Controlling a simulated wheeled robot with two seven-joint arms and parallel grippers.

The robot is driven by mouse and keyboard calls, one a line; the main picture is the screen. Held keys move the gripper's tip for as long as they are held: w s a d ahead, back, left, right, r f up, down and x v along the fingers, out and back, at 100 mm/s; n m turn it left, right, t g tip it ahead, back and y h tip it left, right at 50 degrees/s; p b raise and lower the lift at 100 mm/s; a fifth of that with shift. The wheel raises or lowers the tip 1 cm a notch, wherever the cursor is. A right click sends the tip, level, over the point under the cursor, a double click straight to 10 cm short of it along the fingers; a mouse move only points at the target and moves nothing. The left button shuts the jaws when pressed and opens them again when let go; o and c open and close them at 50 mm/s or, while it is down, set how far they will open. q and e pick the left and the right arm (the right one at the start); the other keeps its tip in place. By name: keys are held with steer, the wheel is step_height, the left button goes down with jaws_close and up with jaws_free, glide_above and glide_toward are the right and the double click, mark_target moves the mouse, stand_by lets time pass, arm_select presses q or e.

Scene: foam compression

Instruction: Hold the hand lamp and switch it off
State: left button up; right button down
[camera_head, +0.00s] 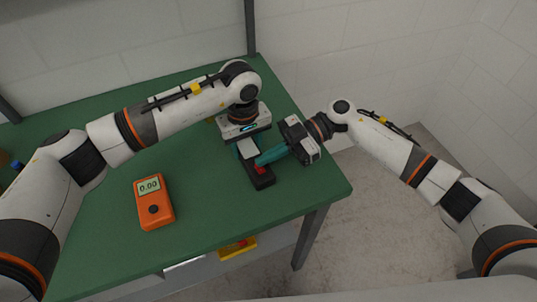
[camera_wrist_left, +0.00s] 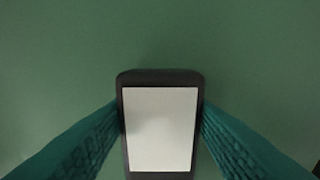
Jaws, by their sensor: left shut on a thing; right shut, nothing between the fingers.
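The hand lamp (camera_head: 262,182) is a dark slim body with a pale panel and a red switch (camera_head: 261,170) near its front end. It is on or just above the green table near the right edge. My left gripper (camera_head: 247,151) is shut on the lamp from above. In the left wrist view, its teal fingers press both sides of the lamp (camera_wrist_left: 160,77); the panel looks plain grey-white. My right gripper (camera_head: 259,161) is shut and empty, coming in from the right. Its teal fingertips are at the red switch; I cannot tell whether they touch it.
An orange meter (camera_head: 154,202) reading 0.00 lies on the green table (camera_head: 200,220), left of the lamp. A blue-capped item (camera_head: 16,165) is at the far left edge. A yellow item (camera_head: 238,248) is below the front edge. The table's middle front is clear.

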steer(key=r, duration=0.3)
steer(key=shift+w+r, duration=0.25)
steer(key=shift+r, duration=0.15)
steer(key=v, duration=1)
steer(key=shift+w+a, duration=0.2)
steer(key=shift+w, duration=0.05)
arm_select(q)
steer(key=o, duration=1.2)
arm_select(e)
steer(key=shift+r, duration=0.1)
arm_select(q)
steer(key=shift+r, duration=0.15)
